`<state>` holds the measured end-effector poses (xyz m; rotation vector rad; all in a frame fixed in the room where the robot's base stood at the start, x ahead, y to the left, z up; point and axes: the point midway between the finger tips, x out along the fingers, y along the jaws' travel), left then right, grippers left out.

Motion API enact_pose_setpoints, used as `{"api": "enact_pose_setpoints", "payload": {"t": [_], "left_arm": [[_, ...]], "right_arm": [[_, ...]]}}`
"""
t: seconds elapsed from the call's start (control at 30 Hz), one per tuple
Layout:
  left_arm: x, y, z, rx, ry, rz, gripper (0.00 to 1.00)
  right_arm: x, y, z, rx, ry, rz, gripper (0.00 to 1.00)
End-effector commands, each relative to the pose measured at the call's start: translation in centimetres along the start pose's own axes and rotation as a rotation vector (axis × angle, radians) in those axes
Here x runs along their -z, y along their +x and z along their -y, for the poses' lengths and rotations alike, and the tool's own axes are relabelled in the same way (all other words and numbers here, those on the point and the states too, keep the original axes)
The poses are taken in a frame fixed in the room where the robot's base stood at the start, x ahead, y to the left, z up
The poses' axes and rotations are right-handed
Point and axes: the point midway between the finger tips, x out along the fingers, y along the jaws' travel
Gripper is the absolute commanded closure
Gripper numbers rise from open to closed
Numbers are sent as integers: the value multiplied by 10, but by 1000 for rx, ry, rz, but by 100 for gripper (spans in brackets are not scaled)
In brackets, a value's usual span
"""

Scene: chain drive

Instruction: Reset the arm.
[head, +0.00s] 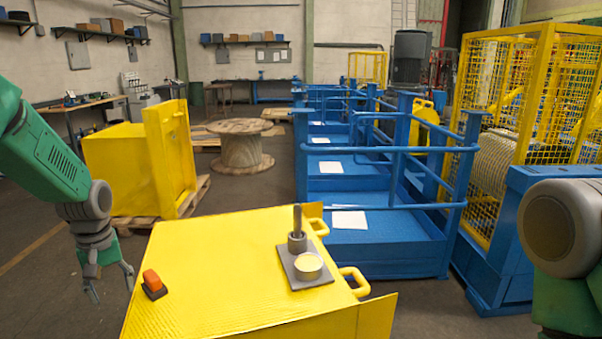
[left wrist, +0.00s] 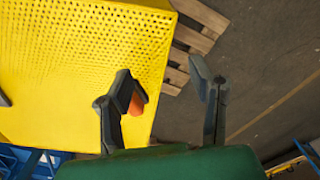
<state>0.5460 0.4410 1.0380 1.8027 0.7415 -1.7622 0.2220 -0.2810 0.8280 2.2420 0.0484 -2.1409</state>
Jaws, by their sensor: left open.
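My left gripper (head: 108,280) hangs open and empty off the left side of the yellow cabinet, fingers pointing down. It also shows in the left wrist view (left wrist: 165,100), its two fingers spread apart. One finger overlaps the orange switch (left wrist: 137,103) in that view; I cannot tell that they touch. In the head view the orange switch (head: 152,281) sits on a dark base at the left of the yellow top (head: 220,265), apart from the gripper. My right arm shows only in part at the right edge; its gripper is out of view.
A grey plate (head: 303,282) with a lever and a round pale-topped part stands on the yellow top. Yellow handles (head: 354,283) stick out on its right. Blue railed platforms (head: 370,240), a yellow mesh cage (head: 500,110), a yellow box (head: 120,165) and a wooden spool (head: 242,150) stand beyond.

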Motion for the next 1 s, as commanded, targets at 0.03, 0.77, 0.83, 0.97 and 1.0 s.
{"api": "enact_pose_setpoints", "payload": {"t": [0.03,0.77,0.83,0.97,1.0], "left_arm": [[-11,19,0,5,24,1,51],[-317,317,88,-18,717,-14,51],[-337,322,99,-28,764,-15,51],[-355,322,106,-39,811,-22,51],[-357,321,107,-40,816,-23,51]], "right_arm": [[-1,6,0,0,-1,0,60],[-7,110,1,0,0,1,60],[-7,116,1,0,0,2,60],[-7,120,1,0,-1,1,60],[-7,120,1,0,-1,1,60]]}}
